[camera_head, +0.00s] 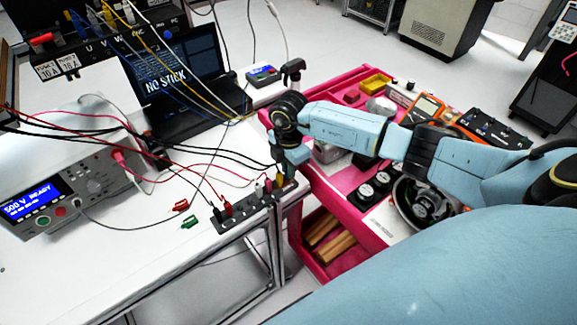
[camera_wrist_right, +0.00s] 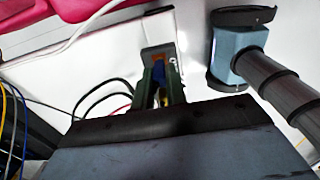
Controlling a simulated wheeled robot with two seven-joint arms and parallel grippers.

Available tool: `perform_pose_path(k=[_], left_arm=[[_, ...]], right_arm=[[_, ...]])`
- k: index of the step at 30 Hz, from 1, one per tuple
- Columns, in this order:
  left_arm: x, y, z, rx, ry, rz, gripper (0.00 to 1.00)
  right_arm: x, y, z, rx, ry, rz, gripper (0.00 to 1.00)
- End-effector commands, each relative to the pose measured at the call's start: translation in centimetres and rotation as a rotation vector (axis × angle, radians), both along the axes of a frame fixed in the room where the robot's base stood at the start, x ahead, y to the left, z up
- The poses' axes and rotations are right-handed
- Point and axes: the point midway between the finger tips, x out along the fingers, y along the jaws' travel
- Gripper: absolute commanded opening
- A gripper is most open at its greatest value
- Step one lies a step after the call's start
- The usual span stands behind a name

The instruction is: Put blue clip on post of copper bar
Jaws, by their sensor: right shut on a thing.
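My right gripper (camera_head: 283,176) reaches down over the far right end of the dark terminal bar (camera_head: 235,217) near the bench's right edge. In the right wrist view, its fingers (camera_wrist_right: 160,82) are shut on the blue clip (camera_wrist_right: 158,74), which shows as a small blue patch between the fingertips. The gripper hides the clip in the head view. My left gripper is not in view.
Leads cross the bench from the tester (camera_head: 65,195). A laptop (camera_head: 185,75) stands behind; a pink cart (camera_head: 310,235) stands right.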

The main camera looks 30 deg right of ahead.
Motion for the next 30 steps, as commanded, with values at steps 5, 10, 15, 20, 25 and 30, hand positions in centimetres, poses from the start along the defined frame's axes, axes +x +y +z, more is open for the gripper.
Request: perform_pose_path(k=[5,10,15,20,25,30], left_arm=[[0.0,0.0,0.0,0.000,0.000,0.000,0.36],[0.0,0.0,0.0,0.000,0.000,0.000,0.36],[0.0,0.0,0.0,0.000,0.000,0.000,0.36],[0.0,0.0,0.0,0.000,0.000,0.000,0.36],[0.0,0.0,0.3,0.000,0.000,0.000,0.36],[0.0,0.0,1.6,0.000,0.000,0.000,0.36]], right_arm=[[0.0,0.0,-0.1,0.000,0.000,0.000,0.19],[0.0,0.0,-0.1,0.000,0.000,0.000,0.39],[0.0,0.0,-0.1,0.000,0.000,0.000,0.39],[0.0,0.0,-0.1,0.000,0.000,0.000,0.39],[0.0,0.0,0.3,0.000,0.000,0.000,0.39],[0.0,0.0,1.7,0.000,0.000,0.000,0.39]])
